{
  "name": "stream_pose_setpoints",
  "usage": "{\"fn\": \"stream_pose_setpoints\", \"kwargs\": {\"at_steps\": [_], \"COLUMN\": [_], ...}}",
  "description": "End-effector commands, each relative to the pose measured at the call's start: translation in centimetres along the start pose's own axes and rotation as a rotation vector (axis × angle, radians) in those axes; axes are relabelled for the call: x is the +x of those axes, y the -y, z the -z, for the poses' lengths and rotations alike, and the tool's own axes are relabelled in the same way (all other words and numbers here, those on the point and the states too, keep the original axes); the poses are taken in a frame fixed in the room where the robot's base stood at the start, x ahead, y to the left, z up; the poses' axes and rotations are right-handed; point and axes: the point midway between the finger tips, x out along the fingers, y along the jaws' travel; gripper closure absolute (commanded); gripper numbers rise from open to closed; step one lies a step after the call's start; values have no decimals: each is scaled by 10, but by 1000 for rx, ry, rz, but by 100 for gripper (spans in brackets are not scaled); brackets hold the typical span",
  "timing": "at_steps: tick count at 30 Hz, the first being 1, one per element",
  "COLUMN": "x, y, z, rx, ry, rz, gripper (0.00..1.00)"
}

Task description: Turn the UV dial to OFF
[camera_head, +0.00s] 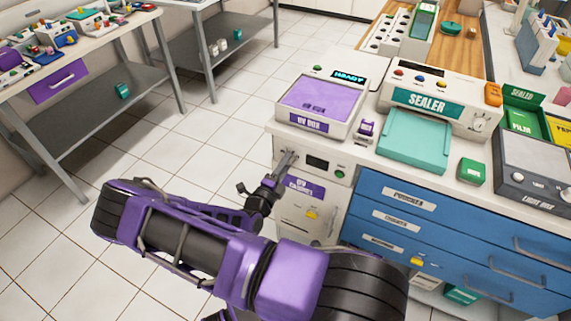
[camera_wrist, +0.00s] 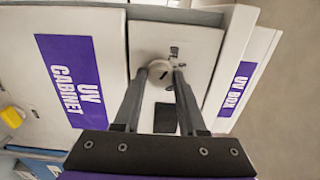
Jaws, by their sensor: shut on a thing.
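The UV dial (camera_wrist: 159,69) is a small round pale knob with a dark pointer line, on the white front panel of the UV cabinet (camera_head: 310,213). In the wrist view my gripper (camera_wrist: 159,73) has one finger on each side of the dial and is closed on it. Small dark marks (camera_wrist: 174,51) show beside the dial, too small to read. In the head view my gripper (camera_head: 287,160) reaches the panel's left part and hides the dial. The purple UV CABINET label (camera_wrist: 68,80) shows in the wrist view.
The UV box (camera_head: 320,100) stands on the counter above the cabinet. A dark display (camera_head: 317,162) and a green button (camera_head: 339,174) lie right of my gripper. Blue drawers (camera_head: 405,225) adjoin the cabinet on the right. The tiled floor (camera_head: 150,150) at left is clear.

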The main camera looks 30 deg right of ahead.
Motion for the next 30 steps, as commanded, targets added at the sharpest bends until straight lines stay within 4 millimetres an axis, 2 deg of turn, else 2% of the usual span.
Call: {"fn": "stream_pose_setpoints", "kwargs": {"at_steps": [17, 18, 21, 22, 30], "x": [0, 0, 0, 0, 0], "y": [0, 0, 0, 0, 0], "z": [1, 1, 1, 1, 0], "rx": [-31, -31, -30, -30, -29], "ry": [-1, -1, -1, -1, -1], "rz": [-1, -1, -1, -1, 0], "gripper": [100, 52, 34, 30, 30]}}
